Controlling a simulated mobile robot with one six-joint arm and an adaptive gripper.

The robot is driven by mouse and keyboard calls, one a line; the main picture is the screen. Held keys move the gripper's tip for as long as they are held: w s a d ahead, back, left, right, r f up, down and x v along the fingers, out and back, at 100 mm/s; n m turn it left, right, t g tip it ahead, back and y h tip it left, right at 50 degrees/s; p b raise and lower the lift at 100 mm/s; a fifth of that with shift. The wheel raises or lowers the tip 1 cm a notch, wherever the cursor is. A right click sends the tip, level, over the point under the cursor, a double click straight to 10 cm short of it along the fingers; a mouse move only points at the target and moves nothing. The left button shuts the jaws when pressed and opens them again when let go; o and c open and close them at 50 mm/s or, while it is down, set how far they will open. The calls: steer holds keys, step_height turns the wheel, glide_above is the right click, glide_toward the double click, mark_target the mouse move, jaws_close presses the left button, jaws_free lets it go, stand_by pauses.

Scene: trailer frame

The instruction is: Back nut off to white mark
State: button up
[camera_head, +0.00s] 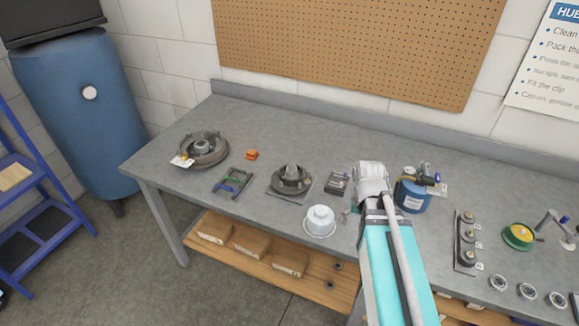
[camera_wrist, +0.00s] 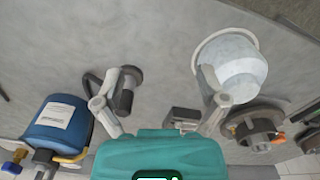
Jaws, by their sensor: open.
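A dark round hub (camera_head: 290,180) with a raised centre sits on a plate in the middle of the bench. It shows in the wrist view at lower right (camera_wrist: 257,131), partly cut by my gripper's right finger and the tub. A second hub (camera_head: 203,150) with a tag lies at the bench's left. I cannot make out a separate nut or a white mark on either. My gripper (camera_wrist: 158,72) is open and empty over bare bench, to the right of the middle hub in the head view.
A dark cylindrical item (camera_wrist: 126,92) is by my left finger. A blue canister (camera_head: 411,196) stands right of my wrist.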

steer(key=w+a+r+p, duration=0.2)
steer(key=w+r, duration=0.1)
steer(key=w, duration=0.2)
step_height(320, 180, up, 9)
steer(key=m+p, duration=0.2)
steer(key=p, duration=0.8)
glide_above(292, 165)
steer(key=shift+s+a+r, duration=0.1)
steer(key=shift+r, duration=0.1)
steer(key=shift+f+b, duration=0.2)
steer(key=shift+b, duration=0.1)
step_height(292, 165, down, 13)
steer(key=b, duration=1.3)
steer(key=shift+f, duration=0.2)
steer(key=c, duration=1.1)
